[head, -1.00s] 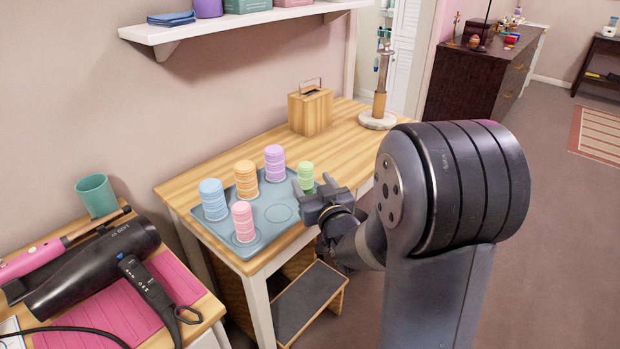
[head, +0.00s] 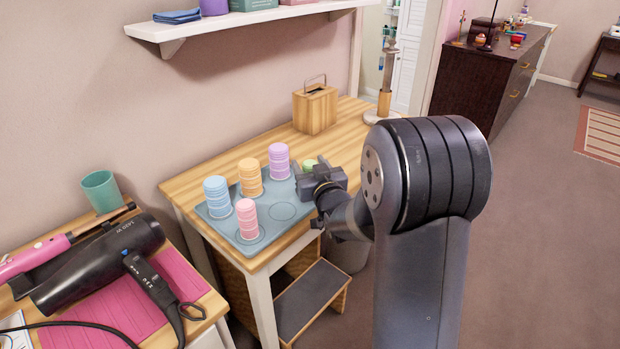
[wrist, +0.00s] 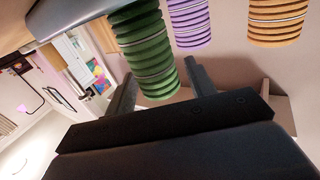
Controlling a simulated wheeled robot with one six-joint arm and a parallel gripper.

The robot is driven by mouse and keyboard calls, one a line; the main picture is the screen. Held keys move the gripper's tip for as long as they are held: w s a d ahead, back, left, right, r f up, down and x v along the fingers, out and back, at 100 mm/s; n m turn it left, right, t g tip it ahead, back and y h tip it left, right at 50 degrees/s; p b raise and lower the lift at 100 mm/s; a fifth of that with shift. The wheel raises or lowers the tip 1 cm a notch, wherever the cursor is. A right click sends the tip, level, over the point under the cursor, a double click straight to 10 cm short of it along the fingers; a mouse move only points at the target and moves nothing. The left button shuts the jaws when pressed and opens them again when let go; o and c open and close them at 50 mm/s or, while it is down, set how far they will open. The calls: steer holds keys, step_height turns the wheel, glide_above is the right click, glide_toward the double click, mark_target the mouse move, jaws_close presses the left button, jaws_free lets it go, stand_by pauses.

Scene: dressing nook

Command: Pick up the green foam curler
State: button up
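The green foam curler (head: 309,163) stands at the right back of the blue-grey tray (head: 222,226), mostly hidden behind my gripper (head: 320,181) in the head view. In the wrist view, the ribbed green curler (wrist: 146,50) appears between the two fingers of my gripper (wrist: 160,72). The fingers are spread, one on each side of it, with a visible gap at least on the right side. My gripper is open and holds nothing.
Purple (head: 279,162), orange (head: 250,177), blue (head: 216,197) and pink (head: 247,219) curlers stand on the same tray. A wooden box (head: 315,108) and a stand (head: 383,105) are farther back on the table. A shelf (head: 230,27) hangs above.

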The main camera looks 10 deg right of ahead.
steer(key=c, duration=0.8)
